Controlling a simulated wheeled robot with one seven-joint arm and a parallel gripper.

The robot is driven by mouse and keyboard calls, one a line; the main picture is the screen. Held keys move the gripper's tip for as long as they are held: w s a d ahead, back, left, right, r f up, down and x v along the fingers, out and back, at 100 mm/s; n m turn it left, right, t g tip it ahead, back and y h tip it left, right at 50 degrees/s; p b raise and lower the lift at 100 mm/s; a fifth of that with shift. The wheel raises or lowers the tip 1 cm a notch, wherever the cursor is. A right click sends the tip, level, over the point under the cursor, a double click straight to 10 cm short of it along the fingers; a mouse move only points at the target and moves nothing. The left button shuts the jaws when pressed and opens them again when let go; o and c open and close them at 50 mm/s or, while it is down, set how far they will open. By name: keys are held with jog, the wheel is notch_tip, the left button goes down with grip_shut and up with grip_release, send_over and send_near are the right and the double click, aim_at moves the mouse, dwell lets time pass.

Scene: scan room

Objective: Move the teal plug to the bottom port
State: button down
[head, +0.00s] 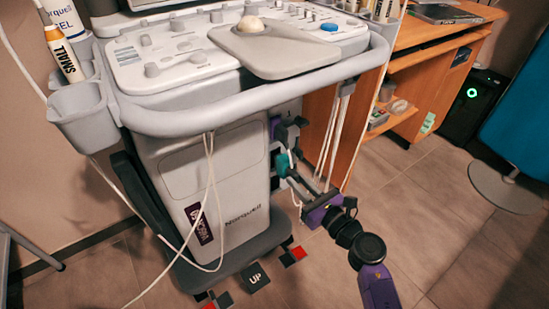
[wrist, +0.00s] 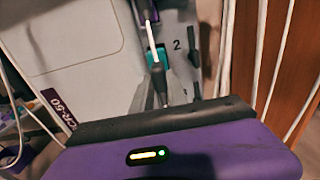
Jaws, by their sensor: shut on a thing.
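The teal plug (head: 283,165) is at the side of the grey ultrasound cart, below a purple plug (head: 285,130). In the wrist view the teal plug (wrist: 157,62) shows beside the label 2, with a pale cable crossing in front of it. My gripper (head: 292,175) reaches in from the lower right and is shut on the teal plug. I cannot tell whether the plug sits fully in the port there. The bottom port is not clearly visible; my gripper covers the area below the plug.
The cart's console (head: 215,95) overhangs the ports. White cables (head: 335,140) hang just right of my gripper, in front of a wooden desk (head: 425,35). Another cable loops down the cart's front. The tiled floor at right is open, with a blue chair (head: 515,125) beyond.

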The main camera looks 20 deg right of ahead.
jog(key=shift+s, duration=0.1)
jog(key=shift+p+v, duration=0.35)
jog(key=shift+v, duration=2.55)
jog(key=s+d+f+b, duration=0.15)
jog(key=s+f, duration=0.25)
jog(key=f, duration=0.8)
jog(key=b+x, duration=0.2)
jog(key=x, duration=0.7)
jog(key=shift+w+a+r, duration=0.15)
jog(key=shift+a+r, duration=0.1)
jog(key=shift+r, duration=0.1)
jog(key=shift+w+a+b, duration=0.15)
jog(key=shift+w+b, duration=0.3)
jog(key=shift+b, duration=0.1)
dwell(2.0)
